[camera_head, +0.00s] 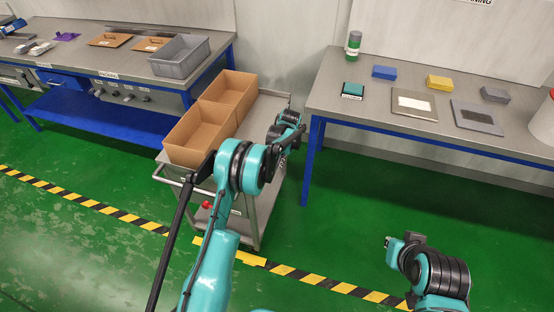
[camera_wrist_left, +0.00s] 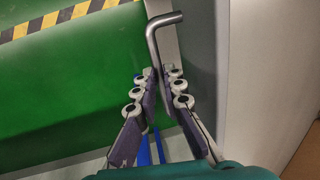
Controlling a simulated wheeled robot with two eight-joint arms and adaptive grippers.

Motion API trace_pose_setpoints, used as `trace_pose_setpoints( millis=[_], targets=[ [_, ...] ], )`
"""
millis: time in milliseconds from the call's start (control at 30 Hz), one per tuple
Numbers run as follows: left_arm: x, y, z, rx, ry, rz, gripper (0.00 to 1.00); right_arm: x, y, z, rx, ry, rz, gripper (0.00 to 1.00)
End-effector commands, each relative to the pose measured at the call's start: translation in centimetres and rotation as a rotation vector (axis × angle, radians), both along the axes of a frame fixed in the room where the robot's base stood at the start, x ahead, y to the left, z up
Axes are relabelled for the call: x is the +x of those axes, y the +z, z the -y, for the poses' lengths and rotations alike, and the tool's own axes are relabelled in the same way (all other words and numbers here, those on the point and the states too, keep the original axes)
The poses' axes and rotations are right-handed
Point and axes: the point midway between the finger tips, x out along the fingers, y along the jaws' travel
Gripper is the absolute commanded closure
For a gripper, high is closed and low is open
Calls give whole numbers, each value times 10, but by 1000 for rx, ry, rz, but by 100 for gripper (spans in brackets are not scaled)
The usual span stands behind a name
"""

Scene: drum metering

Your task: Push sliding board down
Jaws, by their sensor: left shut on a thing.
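In the left wrist view, my left gripper (camera_wrist_left: 161,76) has its two padded fingers closed around the lower end of a bent grey metal bar (camera_wrist_left: 154,42). The bar rises above the fingertips and turns to the right. In the head view, my left gripper (camera_head: 284,134) is at the right side of the cart, and what it holds is hidden there. My right gripper (camera_head: 390,243) is small at the lower right, away from the tables, and its fingers cannot be made out. I cannot identify a sliding board in either view.
A metal cart (camera_head: 262,112) carries two open cardboard boxes (camera_head: 196,137). A left workbench (camera_head: 130,55) has a grey bin (camera_head: 180,57). A right table (camera_head: 330,85) holds blocks and trays. A grey panel (camera_wrist_left: 202,50) stands right of the bar.

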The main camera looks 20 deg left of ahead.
Motion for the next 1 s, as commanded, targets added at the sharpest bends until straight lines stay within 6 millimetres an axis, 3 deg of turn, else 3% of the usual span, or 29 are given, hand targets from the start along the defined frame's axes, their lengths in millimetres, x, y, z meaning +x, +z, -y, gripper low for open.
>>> trace_pose_setpoints(
  millis=[67,333,433,767,1000],
  targets=[
    [0,-14,0,0,0,0,100,0,-8,0,0,0,0,100],
    [-1,-15,0,-2,0,-2,100,0,-6,0,0,0,0,100],
    [-1,-15,1,-2,0,-2,70,0,-6,0,0,0,0,100],
    [0,-11,0,-1,0,-1,69,0,-6,0,0,0,0,100],
    [-1,22,7,-1,-2,-1,69,0,-6,0,0,0,0,100]
  ],
)
